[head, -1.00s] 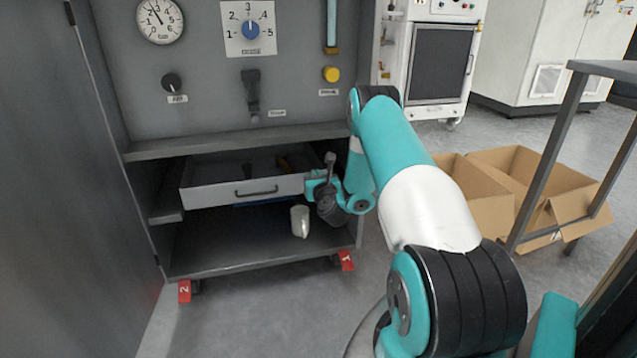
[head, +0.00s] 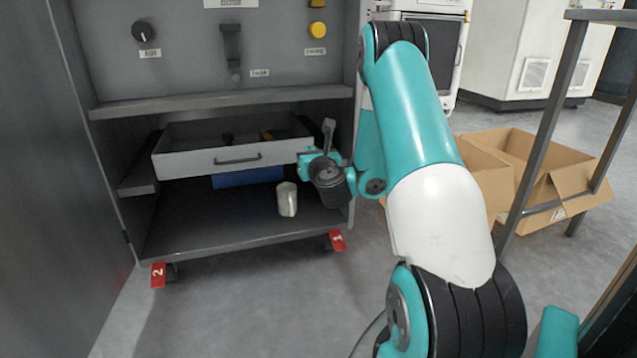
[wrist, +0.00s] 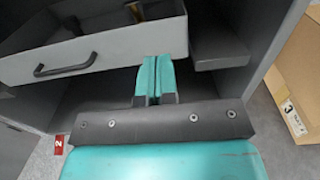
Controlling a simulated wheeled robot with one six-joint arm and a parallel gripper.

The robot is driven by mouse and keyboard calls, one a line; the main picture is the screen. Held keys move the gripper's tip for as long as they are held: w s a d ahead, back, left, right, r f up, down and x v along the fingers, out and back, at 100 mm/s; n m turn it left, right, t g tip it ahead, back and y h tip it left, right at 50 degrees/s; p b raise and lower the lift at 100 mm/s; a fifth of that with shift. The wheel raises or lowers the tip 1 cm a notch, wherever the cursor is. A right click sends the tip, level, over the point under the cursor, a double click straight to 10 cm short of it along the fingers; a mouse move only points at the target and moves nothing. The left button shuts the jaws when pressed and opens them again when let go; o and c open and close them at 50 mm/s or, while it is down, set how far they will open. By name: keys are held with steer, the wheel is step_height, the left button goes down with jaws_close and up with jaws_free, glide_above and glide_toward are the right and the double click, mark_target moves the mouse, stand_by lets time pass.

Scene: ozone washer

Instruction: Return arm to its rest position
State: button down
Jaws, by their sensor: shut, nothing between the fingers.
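My gripper (wrist: 157,82) shows in the wrist view with its two teal fingers pressed together and nothing between them. In the head view my gripper (head: 304,163) is in front of the right end of the open drawer, partly hidden by my own wrist. My arm reaches forward from the lower right, bent at the elbow, with the wrist low by the cabinet's right side.
The grey drawer (head: 190,164) stands pulled out of the cabinet and also shows in the wrist view (wrist: 110,45). A whitish cup (head: 287,199) stands on the lower shelf (head: 215,228), near a blue object (head: 247,177). Cardboard boxes (head: 550,170) and a metal frame (head: 545,130) stand right.

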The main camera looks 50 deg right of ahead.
steer(key=shift+b+v, duration=2.55)
steer(key=shift+v, duration=0.3)
